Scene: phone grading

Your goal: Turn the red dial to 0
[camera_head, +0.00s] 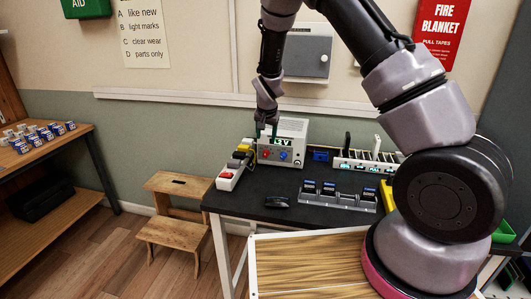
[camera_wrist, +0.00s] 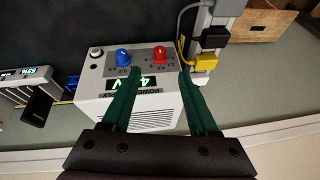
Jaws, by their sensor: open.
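The red dial (camera_wrist: 159,54) is a round knob on the face of a white power supply box (camera_head: 290,129), beside a blue dial (camera_wrist: 123,57). In the head view the red dial (camera_head: 265,154) is left of the blue one (camera_head: 283,155). A lit green display, partly covered, sits by the dials. My gripper (camera_wrist: 160,74) is open, its two green fingers reaching over the box. The red dial appears in the gap just beyond the fingertips, apart from them. In the head view my gripper (camera_head: 266,130) is above and in front of the box's left part. The dial's pointer reading is too small to tell.
A power strip (camera_head: 229,177) with black and yellow plugs lies left of the box. A grey tray (camera_head: 338,198) with several phones, a charging rack (camera_head: 364,164) and a black mouse (camera_head: 277,202) stand on the dark table. The table's front left area is clear.

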